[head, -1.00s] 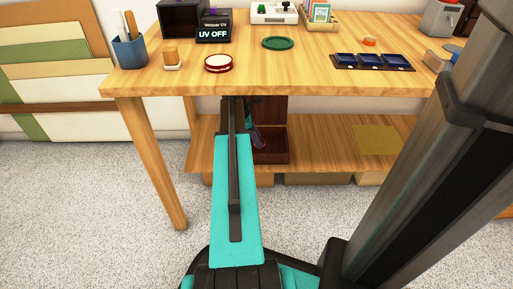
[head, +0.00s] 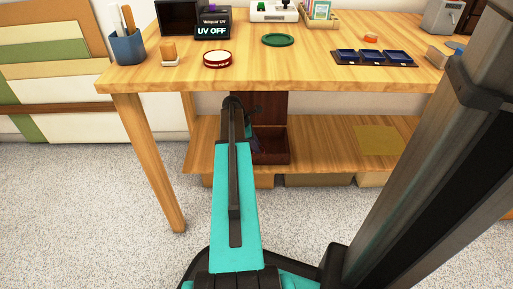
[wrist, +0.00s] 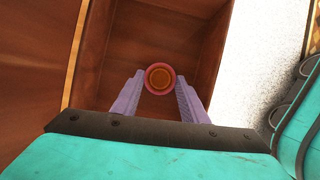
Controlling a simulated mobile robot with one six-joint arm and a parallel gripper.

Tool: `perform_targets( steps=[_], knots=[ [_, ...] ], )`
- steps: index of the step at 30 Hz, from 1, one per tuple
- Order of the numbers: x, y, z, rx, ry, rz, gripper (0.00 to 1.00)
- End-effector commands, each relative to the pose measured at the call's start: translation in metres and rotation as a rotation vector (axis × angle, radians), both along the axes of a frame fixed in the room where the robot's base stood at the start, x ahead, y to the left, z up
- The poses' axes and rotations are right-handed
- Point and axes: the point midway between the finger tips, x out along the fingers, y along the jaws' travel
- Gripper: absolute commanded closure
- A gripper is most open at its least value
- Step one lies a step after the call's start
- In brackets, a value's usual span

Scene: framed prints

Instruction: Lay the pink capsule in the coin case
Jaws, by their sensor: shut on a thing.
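The pink capsule (wrist: 160,77), a round disc with a pink rim and an orange-brown centre, is held between the purple fingers of my gripper (wrist: 159,80) in the wrist view. The gripper is shut on it. The brown coin case (head: 272,159) stands open on the lower shelf, with its lid upright behind. Its brown inside (wrist: 205,50) shows beyond the capsule in the wrist view. My gripper (head: 256,144) is at the case in the head view, mostly hidden by my arm. The gap between capsule and case floor cannot be judged.
The tabletop (head: 130,77) lies above the shelf (head: 335,140), and its front edge is close over my arm. A yellow mat (head: 377,140) lies on the shelf to the right. A blue three-part tray (head: 374,58) and a red-rimmed round box (head: 217,59) stand on the tabletop.

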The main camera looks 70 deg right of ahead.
Motion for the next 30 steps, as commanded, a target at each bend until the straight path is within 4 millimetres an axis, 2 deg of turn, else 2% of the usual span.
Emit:
perform_targets(
  steps=[5, 6, 9, 23, 30],
  knots=[
    [0.0, 0.0, -0.002, 0.0, 0.0, 0.001, 0.82],
    [0.0, 0.0, -0.003, 0.0, 0.0, 0.001, 0.55],
    [0.0, 0.0, -0.003, 0.0, 0.0, 0.001, 0.42],
    [0.001, 0.0, 0.0, 0.0, 0.0, 0.001, 0.42],
    [0.008, 0.004, 0.022, -0.001, 0.0, 0.003, 0.42]
  ],
)
